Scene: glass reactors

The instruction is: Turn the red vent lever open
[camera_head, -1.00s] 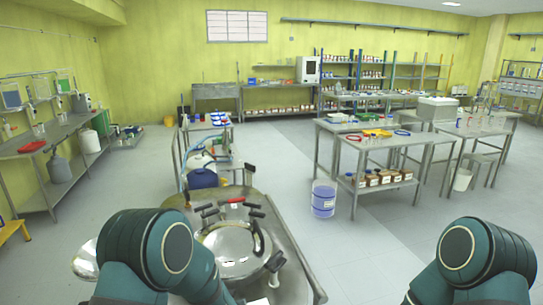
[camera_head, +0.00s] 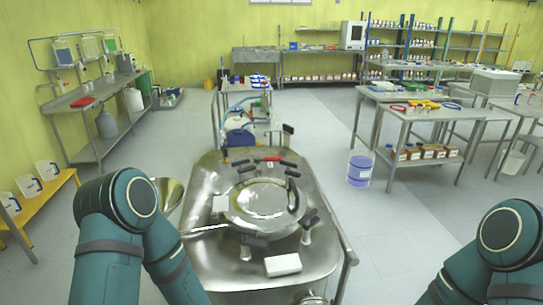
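A steel reactor vessel (camera_head: 214,170) with a round lid (camera_head: 262,203) stands in front of me. Several black-handled clamps sit around the lid. A small red piece (camera_head: 270,159), which looks like the red vent lever, lies at the far side of the lid among the black handles. It is too small to tell its exact angle. Both my teal arms show at the lower left and lower right. Neither arm touches the red piece. Neither gripper is in view.
A white block (camera_head: 283,265) lies on the near part of the vessel top. A blue-white bucket (camera_head: 360,168) stands on the floor to the right. A yellow bench (camera_head: 40,212) is at the left. Open floor lies right of the vessel.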

